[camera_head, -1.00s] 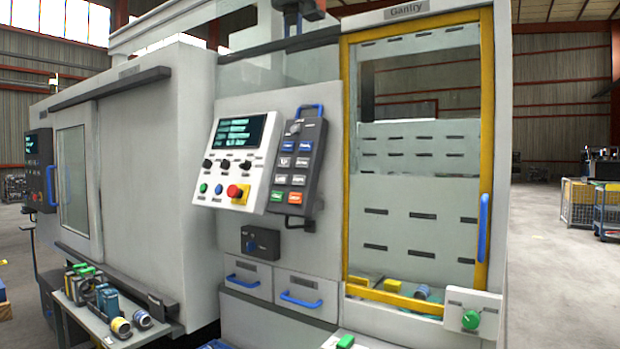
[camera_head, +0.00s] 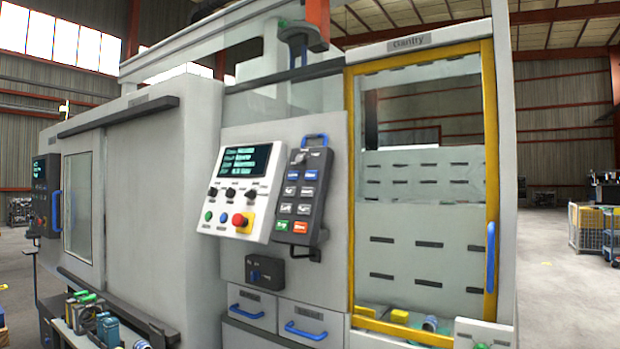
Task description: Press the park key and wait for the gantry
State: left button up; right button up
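The control panel (camera_head: 243,191) is on the front of the machine, with a lit screen (camera_head: 246,160), knobs, small round buttons and a red stop button (camera_head: 241,219) on yellow. To its right hangs a dark key pendant (camera_head: 303,195) with rows of blue, grey, green and red keys and a blue handle on top. The key labels are too small to read, so I cannot tell which is the park key. Part of the gantry (camera_head: 297,40) shows above the machine. Neither of my grippers is in view.
A yellow-framed gantry door (camera_head: 490,170) with a blue handle is shut at the right. Two drawers with blue handles (camera_head: 305,330) are below the panel. A bench with several parts (camera_head: 88,318) stands lower left. Wire carts (camera_head: 588,228) stand far right on open floor.

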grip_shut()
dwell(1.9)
